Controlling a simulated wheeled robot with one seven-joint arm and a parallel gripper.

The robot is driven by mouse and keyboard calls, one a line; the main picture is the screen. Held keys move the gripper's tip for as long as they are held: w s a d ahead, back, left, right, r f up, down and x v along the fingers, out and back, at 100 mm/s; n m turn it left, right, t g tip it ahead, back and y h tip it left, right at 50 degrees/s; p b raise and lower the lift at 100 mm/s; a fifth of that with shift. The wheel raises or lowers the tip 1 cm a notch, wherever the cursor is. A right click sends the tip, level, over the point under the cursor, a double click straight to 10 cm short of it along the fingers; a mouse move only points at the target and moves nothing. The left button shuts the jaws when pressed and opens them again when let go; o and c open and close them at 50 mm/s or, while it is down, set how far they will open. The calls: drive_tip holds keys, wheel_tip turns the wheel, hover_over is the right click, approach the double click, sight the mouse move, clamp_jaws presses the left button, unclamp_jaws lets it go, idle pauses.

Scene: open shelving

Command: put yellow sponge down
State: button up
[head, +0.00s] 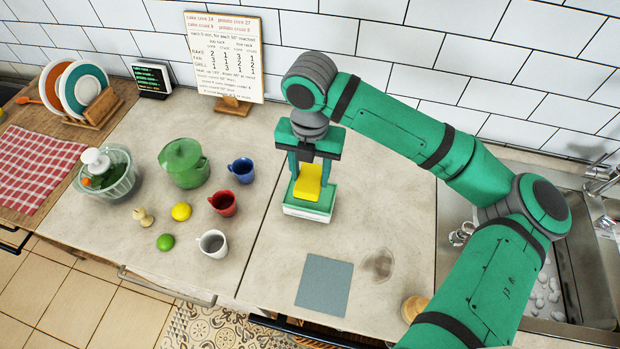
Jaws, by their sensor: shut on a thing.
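The yellow sponge (308,182) is held upright in my gripper (309,178), which points straight down and is shut on it. Directly below the sponge is a small green and white box-like holder (307,212) standing on the counter. The sponge's lower end overlaps the holder in the picture. I cannot tell whether it rests on or in the holder or hangs just above it. The sponge's upper end is partly hidden by the gripper.
A blue-grey square mat (324,285) and a brownish stain (380,264) lie in front. Blue (242,170), red (223,203) and white (212,243) mugs and a green pot (184,163) stand left. A recipe board (225,58) stands behind; a sink (585,270) is right.

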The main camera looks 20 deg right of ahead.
sight(310, 176)
drive_tip(key=f, duration=0.3)
drive_tip(key=shift+w+d+f, duration=0.1)
drive_tip(key=shift+w+f, duration=0.05)
drive_tip(key=shift+w, duration=0.05)
drive_tip(key=shift+s+f, duration=0.1)
drive_tip(key=shift+s, duration=0.05)
drive_tip(key=shift+f, duration=0.35)
drive_tip(key=o, duration=1.1)
wheel_tip(310, 176, up, 13)
drive_tip(key=shift+f, duration=0.1)
